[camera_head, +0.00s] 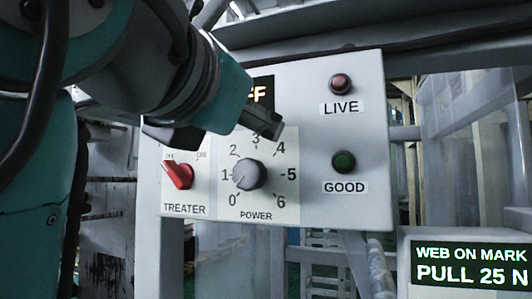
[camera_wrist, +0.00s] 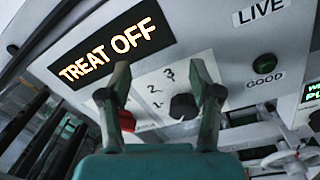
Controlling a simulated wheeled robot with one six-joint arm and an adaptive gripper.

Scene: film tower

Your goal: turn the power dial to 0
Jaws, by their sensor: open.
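The power dial (camera_head: 249,174) is a grey round knob on a white plate marked 0 to 6. Its pointer seems to face left, around 1 or slightly below; the exact setting is hard to tell. In the wrist view the dial (camera_wrist: 183,107) appears dark, between the finger outlines and close to the right finger. My gripper (camera_head: 222,130) is open and empty, above and in front of the dial plate in the head view. In the wrist view both fingers of the gripper (camera_wrist: 160,82) point towards the panel, apart from the dial.
The red treater switch (camera_head: 178,174) is left of the dial, partly behind the left finger in the wrist view. A display (camera_wrist: 116,43) reads TREAT OFF. The LIVE lamp (camera_head: 340,84) and green GOOD lamp (camera_head: 343,162) are at right. A sign (camera_head: 470,265) reads PULL 25 N.

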